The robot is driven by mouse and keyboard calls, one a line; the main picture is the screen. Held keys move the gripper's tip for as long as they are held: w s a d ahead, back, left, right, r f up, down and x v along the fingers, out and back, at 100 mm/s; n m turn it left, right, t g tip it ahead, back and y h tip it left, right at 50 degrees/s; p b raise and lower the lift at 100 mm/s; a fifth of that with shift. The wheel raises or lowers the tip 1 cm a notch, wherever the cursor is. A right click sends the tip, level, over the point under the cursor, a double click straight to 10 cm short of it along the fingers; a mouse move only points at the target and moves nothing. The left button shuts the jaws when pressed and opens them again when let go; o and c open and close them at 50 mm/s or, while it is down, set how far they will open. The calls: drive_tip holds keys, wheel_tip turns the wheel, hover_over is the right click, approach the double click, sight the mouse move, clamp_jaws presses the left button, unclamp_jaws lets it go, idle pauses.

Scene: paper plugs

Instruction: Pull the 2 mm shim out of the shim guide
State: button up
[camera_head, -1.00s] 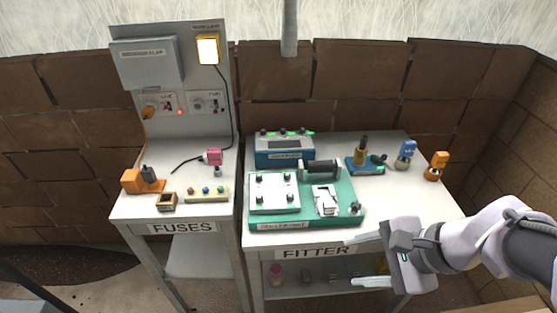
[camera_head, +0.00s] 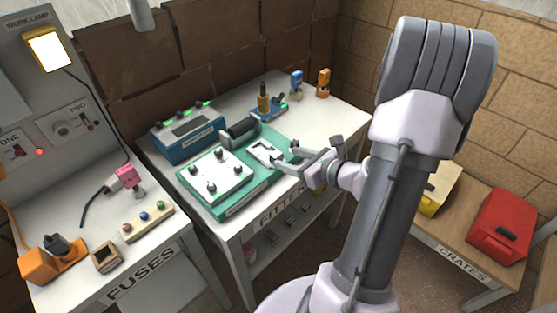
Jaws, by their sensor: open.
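The teal fixture board (camera_head: 221,209) lies on the fitter bench. A white slotted block (camera_head: 263,151), which looks like the shim guide, sits at its right part. I cannot make out the 2 mm shim separately at this size. My gripper (camera_head: 285,157) is open at the right edge of the board, with its fingers pointing left toward the white block. The fingertips are close to the block's right side; I cannot tell whether they touch it or straddle anything.
A white plate with several knobs (camera_head: 215,175) and a black handle (camera_head: 240,132) are on the board. A blue box (camera_head: 187,137) stands behind. Blue (camera_head: 297,83) and orange (camera_head: 323,82) pieces stand at the back right. A red crate (camera_head: 500,226) is at right.

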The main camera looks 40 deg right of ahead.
sight(278, 155)
drive_tip(key=b+x, duration=0.1)
drive_tip(key=x, duration=0.4)
drive_tip(key=shift+w+a+f, duration=0.1)
drive_tip(key=shift+w+a, duration=0.05)
drive_tip(key=shift+w, duration=0.15)
clamp_jaws()
